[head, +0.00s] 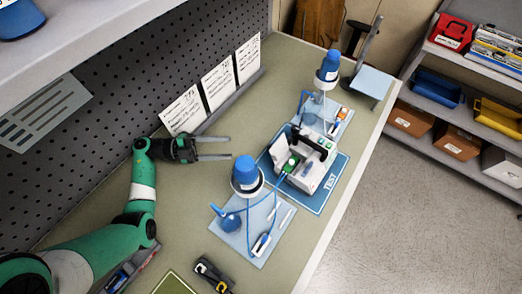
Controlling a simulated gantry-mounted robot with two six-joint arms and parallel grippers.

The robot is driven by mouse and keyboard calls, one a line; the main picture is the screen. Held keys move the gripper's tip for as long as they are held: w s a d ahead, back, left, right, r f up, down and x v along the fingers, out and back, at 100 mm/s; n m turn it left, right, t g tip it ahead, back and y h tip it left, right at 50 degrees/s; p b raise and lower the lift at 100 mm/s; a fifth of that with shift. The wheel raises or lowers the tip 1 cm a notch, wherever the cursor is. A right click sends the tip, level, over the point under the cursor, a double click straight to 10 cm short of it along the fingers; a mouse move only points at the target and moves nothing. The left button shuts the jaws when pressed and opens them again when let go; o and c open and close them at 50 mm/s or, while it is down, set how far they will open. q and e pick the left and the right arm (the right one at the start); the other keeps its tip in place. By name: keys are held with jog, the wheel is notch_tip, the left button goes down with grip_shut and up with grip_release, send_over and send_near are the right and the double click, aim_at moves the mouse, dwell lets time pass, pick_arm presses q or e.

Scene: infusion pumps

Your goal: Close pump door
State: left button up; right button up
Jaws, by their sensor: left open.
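The infusion pump (304,166) is a white unit with a dark upper part and a green spot. It stands on the blue mat marked TEST (325,195). Its door seems to stand open, but the exact angle is too small to tell. My left gripper (229,148) is open and empty, left of the pump and apart from it, with its fingers pointing right. My right gripper is not in view.
Another blue bottle (329,66) stands behind the pump. White cards (218,84) line the pegboard. A black and yellow item (213,275) lies at the front.

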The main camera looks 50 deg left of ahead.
aim_at(268, 147)
pick_arm(q)
jog(key=x, duration=1.1)
jog(key=shift+w+d+f+b, duration=0.2)
jog(key=shift+w+b, duration=0.1)
jog(key=shift+b, duration=0.05)
grip_shut()
